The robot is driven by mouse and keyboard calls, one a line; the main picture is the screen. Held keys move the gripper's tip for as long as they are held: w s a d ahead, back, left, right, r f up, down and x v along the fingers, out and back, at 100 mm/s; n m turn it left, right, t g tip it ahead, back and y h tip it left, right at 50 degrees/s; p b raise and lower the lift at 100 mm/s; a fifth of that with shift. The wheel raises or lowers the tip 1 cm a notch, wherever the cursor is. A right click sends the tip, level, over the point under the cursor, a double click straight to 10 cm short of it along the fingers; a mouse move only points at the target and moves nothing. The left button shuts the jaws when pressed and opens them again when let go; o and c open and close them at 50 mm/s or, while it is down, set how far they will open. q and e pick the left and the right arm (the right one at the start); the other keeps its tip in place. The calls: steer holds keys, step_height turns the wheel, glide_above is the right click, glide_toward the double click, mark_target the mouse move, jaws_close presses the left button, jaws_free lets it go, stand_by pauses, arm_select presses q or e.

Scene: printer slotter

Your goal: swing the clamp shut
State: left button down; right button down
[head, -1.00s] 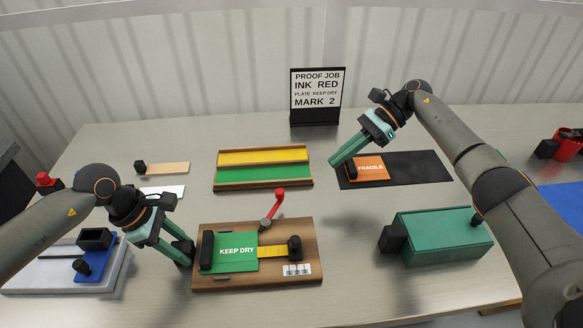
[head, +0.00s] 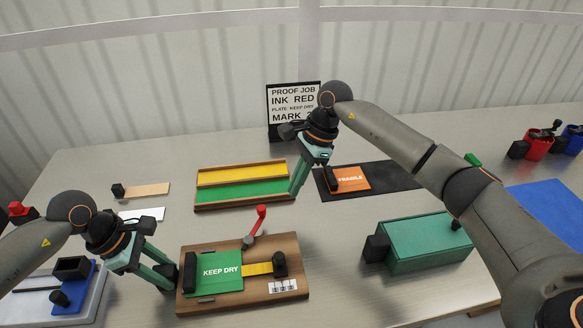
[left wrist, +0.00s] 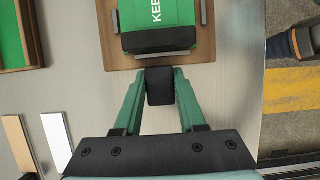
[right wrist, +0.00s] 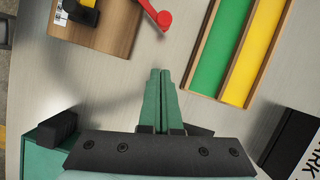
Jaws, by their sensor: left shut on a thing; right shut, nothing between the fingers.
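The clamp is a red-tipped lever (head: 261,218) on a grey pivot at the back edge of the wooden board (head: 240,299). It points up and away from the green KEEP DRY plate (head: 215,273). The lever also shows in the right wrist view (right wrist: 158,18), ahead of my right gripper. My right gripper (head: 296,194) is shut and empty, above the table behind and right of the lever, apart from it. My left gripper (head: 174,280) is at the board's left edge, its fingers shut on a black block (left wrist: 160,86) there.
A tray with yellow and green strips (head: 242,204) lies behind the board, close to my right gripper. An orange FRAGILE plate (head: 352,178) lies on a black mat (head: 402,175). A green box (head: 425,243) stands to the right. Bare table separates board and box.

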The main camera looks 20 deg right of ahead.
mark_target(254, 227)
steer(key=x, duration=0.3)
steer(key=shift+a, duration=0.4)
steer(key=shift+a+r, duration=0.1)
steer(key=shift+a, duration=1.45)
steer(key=shift+w, duration=0.1)
steer(key=shift+w+a+n, duration=0.3)
steer(key=shift+w+n, duration=0.1)
steer(key=shift+n, duration=0.2)
steer(key=shift+w+a, duration=0.35)
steer(key=shift+w, duration=0.05)
steer(key=shift+s, duration=0.1)
